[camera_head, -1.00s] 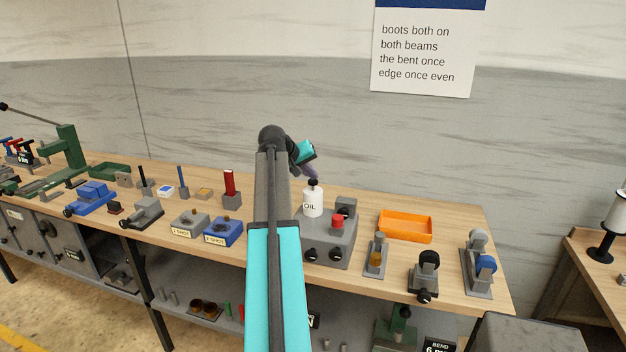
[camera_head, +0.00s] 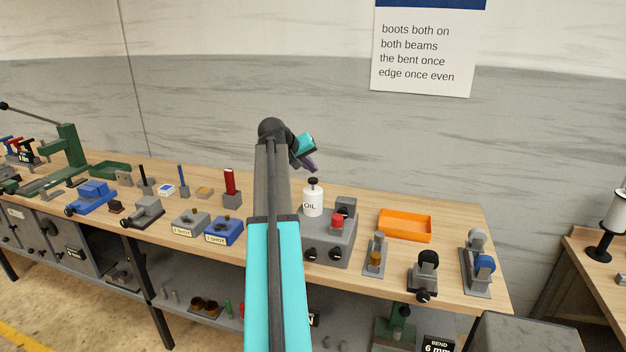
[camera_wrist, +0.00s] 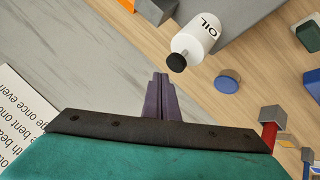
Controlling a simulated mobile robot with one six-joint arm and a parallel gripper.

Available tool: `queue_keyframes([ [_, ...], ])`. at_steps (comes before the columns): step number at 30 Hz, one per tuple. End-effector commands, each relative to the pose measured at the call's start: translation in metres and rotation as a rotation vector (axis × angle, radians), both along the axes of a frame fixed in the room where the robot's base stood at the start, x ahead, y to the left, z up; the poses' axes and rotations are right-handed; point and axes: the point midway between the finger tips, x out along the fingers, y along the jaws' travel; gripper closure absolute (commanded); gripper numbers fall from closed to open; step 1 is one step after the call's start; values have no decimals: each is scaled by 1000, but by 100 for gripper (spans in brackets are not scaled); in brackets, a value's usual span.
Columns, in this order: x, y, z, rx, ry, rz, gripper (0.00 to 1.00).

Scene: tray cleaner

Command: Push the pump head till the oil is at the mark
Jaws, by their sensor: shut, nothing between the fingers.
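The oil bottle (camera_head: 313,202) is white, labelled OIL, and stands upright near the back of the bench with a black pump head (camera_head: 313,182) on top. My gripper (camera_head: 313,168) is shut and empty, just above the pump head with a small gap between them. In the wrist view the shut purple fingers (camera_wrist: 160,79) point beside the black pump head (camera_wrist: 177,62), apart from it, and the bottle (camera_wrist: 198,36) lies beyond. No oil level or mark can be made out in either view.
A grey block with a red knob (camera_head: 337,221) stands right in front of the bottle. An orange tray (camera_head: 405,226) is to its right. A round blue-topped piece (camera_wrist: 227,80) is near the bottle in the wrist view. Blue and grey fixtures (camera_head: 223,231) stand to the left.

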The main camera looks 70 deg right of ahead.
Motion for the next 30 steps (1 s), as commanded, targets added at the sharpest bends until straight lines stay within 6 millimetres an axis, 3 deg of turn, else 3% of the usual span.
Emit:
queue_keyframes([
  [18,0,0,41,1,1,0,100],
  [30,0,0,42,0,0,0,100],
])
